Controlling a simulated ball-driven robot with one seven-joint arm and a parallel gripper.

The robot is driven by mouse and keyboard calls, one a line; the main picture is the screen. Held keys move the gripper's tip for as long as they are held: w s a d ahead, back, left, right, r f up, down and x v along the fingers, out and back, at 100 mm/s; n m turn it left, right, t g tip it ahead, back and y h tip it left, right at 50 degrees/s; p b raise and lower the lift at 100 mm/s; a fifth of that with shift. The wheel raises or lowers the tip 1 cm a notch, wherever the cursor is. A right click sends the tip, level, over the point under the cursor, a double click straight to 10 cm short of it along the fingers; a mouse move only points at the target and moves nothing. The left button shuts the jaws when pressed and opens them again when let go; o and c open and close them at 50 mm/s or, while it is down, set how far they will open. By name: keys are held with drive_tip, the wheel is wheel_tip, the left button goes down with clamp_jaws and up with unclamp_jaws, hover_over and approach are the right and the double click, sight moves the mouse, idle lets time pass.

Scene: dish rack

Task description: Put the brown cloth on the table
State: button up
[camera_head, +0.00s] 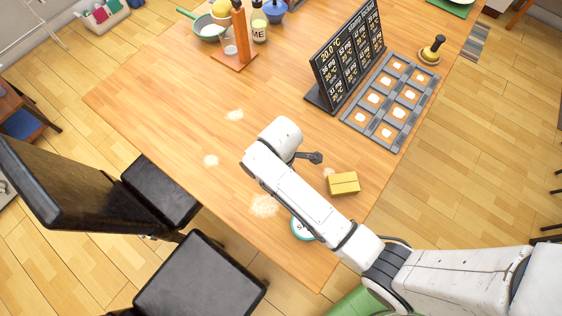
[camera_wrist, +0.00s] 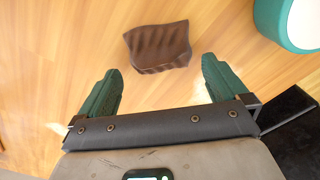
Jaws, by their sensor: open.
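The brown cloth (camera_wrist: 158,47) shows in the wrist view as a small, folded, ridged brown piece. It lies on a wooden surface that looks like the table top. My gripper (camera_wrist: 162,66) is open, with its two green fingers spread wide and nothing between them. The cloth is ahead of the fingertips, roughly centred between them in the picture. I cannot tell the height of the fingers above it. In the head view I cannot make out the cloth; my arm may hide it. The wooden table (camera_head: 160,110) fills the middle of that view.
A teal and white round container (camera_wrist: 290,22) is near the cloth, at the top right. A yellow box (camera_head: 343,184) lies right of my arm. A menu board (camera_head: 347,52) and a grey compartment tray (camera_head: 391,101) stand farther back. Black chairs (camera_head: 200,280) border the left edge.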

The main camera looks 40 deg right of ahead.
wheel_tip(320, 180, up, 9)
drive_tip(key=shift+r, duration=0.2)
idle(0.5)
clamp_jaws()
idle(0.8)
idle(0.4)
drive_tip(key=shift+s, duration=0.1)
drive_tip(key=shift+s+d+p, duration=0.1)
drive_tip(key=shift+s+p, duration=1.5)
drive_tip(key=shift+s, duration=4.3)
